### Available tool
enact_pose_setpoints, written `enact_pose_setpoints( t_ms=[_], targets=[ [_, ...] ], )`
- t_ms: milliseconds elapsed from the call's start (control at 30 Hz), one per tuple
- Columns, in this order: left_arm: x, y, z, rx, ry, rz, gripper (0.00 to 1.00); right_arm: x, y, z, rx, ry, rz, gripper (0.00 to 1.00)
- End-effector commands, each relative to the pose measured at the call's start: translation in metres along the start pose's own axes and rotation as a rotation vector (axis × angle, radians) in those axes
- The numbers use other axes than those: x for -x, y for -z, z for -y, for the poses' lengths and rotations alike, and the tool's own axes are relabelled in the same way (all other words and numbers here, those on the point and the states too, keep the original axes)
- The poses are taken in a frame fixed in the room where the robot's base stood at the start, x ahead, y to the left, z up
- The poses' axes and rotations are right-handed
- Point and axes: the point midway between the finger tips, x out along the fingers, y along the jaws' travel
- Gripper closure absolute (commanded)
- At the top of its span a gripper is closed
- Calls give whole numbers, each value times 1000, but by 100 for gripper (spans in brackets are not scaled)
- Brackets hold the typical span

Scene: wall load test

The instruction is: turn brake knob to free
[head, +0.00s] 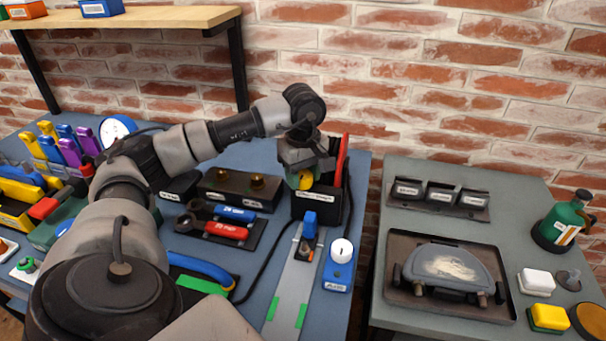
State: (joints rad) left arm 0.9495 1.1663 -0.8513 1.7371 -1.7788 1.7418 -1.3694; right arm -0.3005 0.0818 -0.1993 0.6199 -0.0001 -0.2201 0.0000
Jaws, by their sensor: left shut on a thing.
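My left gripper (303,166) reaches over the right end of the blue-topped bench, pointing down, at the black box (333,205). It is shut on a small round yellow part (305,181), which looks like a knob and is mostly hidden by the fingers. I cannot read any marking on it, so I cannot tell which way it is turned. A red upright bar (342,158) stands at the right of the box, just beside the gripper. My right gripper is not in view.
A metal rail with a blue-handled clamp (309,226) and a blue block with a white dial (341,251) are in front. Red and blue handled tools (226,230) lie left. A grey table with a tray (388,285) stands right, beyond a gap.

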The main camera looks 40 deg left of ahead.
Motion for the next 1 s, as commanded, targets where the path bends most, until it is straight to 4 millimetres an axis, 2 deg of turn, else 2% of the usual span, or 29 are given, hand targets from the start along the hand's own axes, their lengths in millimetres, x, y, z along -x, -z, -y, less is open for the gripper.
enact_pose_setpoints(
  t_ms=[167, 200, 367, 633, 733, 867, 1000],
  targets=[
    [2, 1, 0, 3, -4, -2, 80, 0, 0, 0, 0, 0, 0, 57],
    [2, 1, 0, 3, -4, -2, 53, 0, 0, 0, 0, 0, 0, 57],
    [1, 1, 0, 2, -3, -1, 31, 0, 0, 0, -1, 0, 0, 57],
    [2, 0, 0, 0, -2, 0, 31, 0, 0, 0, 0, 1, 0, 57],
    [9, 0, -1, 0, -4, 0, 31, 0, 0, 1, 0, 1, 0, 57],
    [30, 0, -1, -1, -6, -2, 31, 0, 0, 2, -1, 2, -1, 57],
    [60, 0, -1, -1, -7, -1, 31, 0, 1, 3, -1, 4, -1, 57]
  ],
)
